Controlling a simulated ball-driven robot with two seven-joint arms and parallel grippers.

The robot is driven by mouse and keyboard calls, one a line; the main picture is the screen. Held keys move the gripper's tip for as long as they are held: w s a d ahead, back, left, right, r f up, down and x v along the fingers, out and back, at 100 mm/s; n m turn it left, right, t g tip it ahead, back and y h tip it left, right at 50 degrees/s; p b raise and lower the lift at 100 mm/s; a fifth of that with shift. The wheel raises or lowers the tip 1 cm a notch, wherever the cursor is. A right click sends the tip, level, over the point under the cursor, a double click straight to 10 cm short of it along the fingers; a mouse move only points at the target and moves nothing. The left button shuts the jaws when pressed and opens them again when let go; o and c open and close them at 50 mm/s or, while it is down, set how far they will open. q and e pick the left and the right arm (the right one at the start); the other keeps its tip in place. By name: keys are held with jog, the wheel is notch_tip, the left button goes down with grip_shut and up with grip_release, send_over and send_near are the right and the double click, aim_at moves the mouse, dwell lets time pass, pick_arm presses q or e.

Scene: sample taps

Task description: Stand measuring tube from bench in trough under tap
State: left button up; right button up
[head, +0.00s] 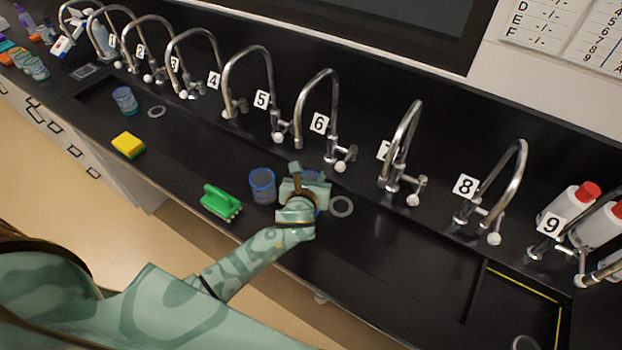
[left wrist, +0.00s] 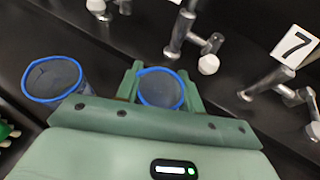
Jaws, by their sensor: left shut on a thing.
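My left gripper (head: 306,186) is over the black bench in front of tap 6 (head: 318,100). In the left wrist view its two fingers (left wrist: 161,92) are shut on a clear measuring tube (left wrist: 161,89) with a blue rim, one finger on each side. The tube looks roughly upright; its lower part is hidden by the gripper. A second blue-rimmed clear vessel (head: 262,184) stands just left of the gripper and also shows in the left wrist view (left wrist: 54,82). Whether the held tube touches the surface below cannot be told. My right gripper is not in view.
A grey ring (head: 341,206) lies right of the gripper. A green brush (head: 220,202) and yellow sponge (head: 128,145) lie near the front edge. Another blue vessel (head: 124,99) stands farther left. Curved taps line the back; red-capped bottles (head: 570,208) stand at right.

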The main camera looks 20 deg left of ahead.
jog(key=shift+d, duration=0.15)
pick_arm(q)
jog(key=o, duration=1.2)
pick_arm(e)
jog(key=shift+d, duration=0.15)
pick_arm(q)
jog(key=p+v, duration=0.2)
jog(key=v, duration=1)
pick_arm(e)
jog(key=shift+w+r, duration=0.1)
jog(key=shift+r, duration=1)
pick_arm(q)
jog(key=shift+d, duration=0.15)
